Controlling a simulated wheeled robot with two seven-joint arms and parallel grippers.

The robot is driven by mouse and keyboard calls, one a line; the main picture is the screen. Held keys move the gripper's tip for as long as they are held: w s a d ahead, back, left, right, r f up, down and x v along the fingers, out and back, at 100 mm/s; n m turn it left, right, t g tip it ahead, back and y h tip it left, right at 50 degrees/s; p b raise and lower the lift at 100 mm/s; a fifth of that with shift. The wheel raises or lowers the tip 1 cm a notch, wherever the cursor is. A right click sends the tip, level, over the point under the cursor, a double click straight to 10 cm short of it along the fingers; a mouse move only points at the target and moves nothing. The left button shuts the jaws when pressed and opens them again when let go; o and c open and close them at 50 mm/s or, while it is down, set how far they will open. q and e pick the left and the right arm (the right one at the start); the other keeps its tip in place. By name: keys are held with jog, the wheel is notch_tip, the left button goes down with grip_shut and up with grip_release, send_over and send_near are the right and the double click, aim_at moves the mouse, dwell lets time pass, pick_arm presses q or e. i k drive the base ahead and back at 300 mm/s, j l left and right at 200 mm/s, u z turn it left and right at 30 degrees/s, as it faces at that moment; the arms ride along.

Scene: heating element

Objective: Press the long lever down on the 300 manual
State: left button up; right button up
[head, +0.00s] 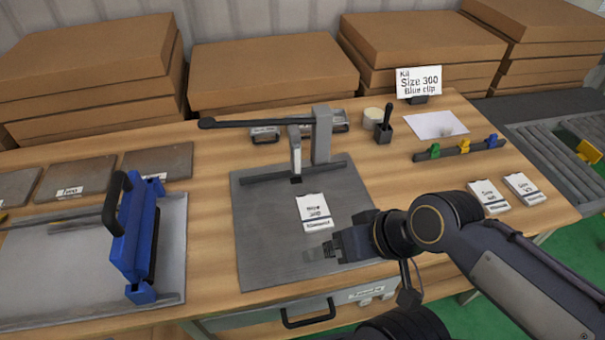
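A press with a long dark lever (262,123) stands at the back of a grey metal plate (262,245) in the middle of the bench. The lever lies roughly level, its round knob pointing left, and joins a grey upright post (321,135). A white labelled card (315,212), apparently the 300 manual, lies flat on the plate in front of the press. My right gripper (325,250) is over the plate's front right part, just in front of the card and apart from the lever. Its fingers are too small and dark to tell their opening. My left gripper is out of view.
A blue press with a black handle (135,240) stands on the left plate. Two white cards (488,196) lie at right. Cardboard boxes (272,70) line the back.

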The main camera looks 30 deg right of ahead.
aim_at(315, 214)
jog(key=j+z, duration=0.3)
jog(key=j, duration=0.4)
jog(key=j+z, duration=0.3)
jog(key=j, duration=0.4)
